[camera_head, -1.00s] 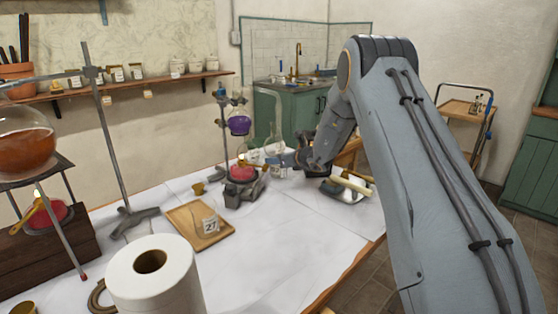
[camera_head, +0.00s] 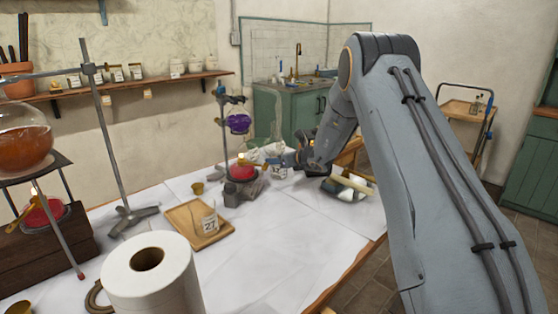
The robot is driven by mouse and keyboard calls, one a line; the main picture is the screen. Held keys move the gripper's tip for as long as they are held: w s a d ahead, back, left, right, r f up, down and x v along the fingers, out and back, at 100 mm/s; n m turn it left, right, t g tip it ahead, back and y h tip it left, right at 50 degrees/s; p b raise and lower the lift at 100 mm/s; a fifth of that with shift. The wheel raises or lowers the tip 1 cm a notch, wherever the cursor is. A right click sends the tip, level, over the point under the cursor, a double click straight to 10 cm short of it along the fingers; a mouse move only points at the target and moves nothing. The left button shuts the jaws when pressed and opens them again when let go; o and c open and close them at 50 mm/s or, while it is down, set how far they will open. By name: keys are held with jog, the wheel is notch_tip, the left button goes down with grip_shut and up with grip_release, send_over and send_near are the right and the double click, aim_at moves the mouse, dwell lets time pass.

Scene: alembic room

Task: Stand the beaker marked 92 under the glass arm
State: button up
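My gripper (camera_head: 292,160) is at the far end of the table, beside a cluster of pale glassware and white items (camera_head: 265,153). Its fingers are small and partly hidden, so I cannot tell whether they are open or hold anything. I cannot make out a beaker marked 92. I cannot clearly pick out the glass arm. A round flask of amber liquid (camera_head: 24,140) sits on a stand at the left.
A stand holds a purple flask (camera_head: 238,123) above a red-topped burner (camera_head: 242,171). A paper roll (camera_head: 150,275) stands in front. A dark tray with pale items (camera_head: 347,188) lies near the right edge. The white tabletop (camera_head: 270,245) right of the wooden tray is clear.

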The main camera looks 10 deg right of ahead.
jog(key=shift+f, duration=0.15)
jog(key=o, duration=1.5)
jog(key=shift+c, duration=0.2)
jog(key=shift+s+d, duration=0.1)
jog(key=shift+s, duration=0.05)
jog(key=shift+s+d+p, duration=0.2)
jog(key=shift+s+d, duration=0.45)
jog(key=shift+s, duration=0.8)
jog(key=shift+s+d+p, duration=0.25)
jog(key=shift+s+d, duration=0.45)
jog(key=shift+s, duration=0.8)
jog(key=shift+s+d+p, duration=0.2)
jog(key=shift+s+d, duration=0.45)
jog(key=shift+s, duration=0.8)
